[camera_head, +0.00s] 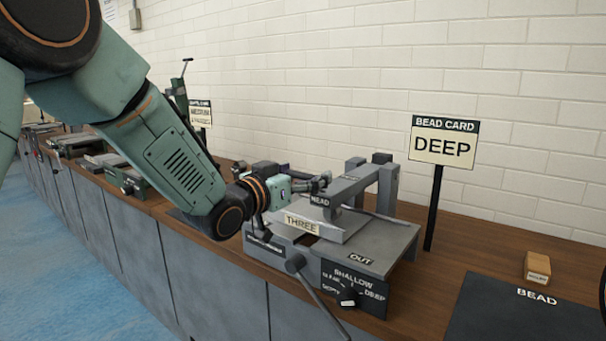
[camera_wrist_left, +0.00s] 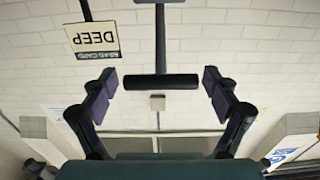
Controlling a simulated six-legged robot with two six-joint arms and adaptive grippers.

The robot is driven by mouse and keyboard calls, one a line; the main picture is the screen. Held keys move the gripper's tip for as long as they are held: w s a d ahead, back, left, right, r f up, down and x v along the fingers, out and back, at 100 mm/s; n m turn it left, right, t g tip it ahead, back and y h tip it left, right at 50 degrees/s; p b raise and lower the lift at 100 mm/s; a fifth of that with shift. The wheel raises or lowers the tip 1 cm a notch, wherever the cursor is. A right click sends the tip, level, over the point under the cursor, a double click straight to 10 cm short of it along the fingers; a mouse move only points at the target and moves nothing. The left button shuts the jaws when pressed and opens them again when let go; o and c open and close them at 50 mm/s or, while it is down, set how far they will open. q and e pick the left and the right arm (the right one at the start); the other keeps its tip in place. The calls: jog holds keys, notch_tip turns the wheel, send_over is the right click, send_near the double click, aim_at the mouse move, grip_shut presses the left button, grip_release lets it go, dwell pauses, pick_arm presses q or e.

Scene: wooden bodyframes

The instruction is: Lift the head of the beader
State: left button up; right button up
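The beader (camera_head: 385,242) is a grey machine on the wooden bench in the head view. Its head is a grey arm (camera_head: 352,184) with a "HEAD" label, between uprights at the back. My left gripper (camera_head: 320,182) is at the front end of the head, near that label; contact cannot be told. In the left wrist view, the gripper (camera_wrist_left: 160,80) is open, its two fingers wide apart. A dark crossbar (camera_wrist_left: 160,82) on a thin stem shows between them, with gaps at both sides. My right gripper is not in view.
A "BEAD CARD DEEP" sign (camera_head: 442,140) stands behind the beader on a black post. A dial panel (camera_head: 354,289) and a lever (camera_head: 318,296) are at its front. A dark mat (camera_head: 520,312) and wooden block (camera_head: 537,268) lie right. Other machines (camera_head: 120,172) stand left.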

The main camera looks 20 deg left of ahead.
pick_arm(q)
jog(key=shift+c, duration=0.7)
jog(key=shift+s+a+r, duration=0.15)
jog(key=shift+s, duration=0.15)
jog(key=c, duration=0.5)
jog(key=shift+w, duration=0.1)
jog(key=c, duration=1)
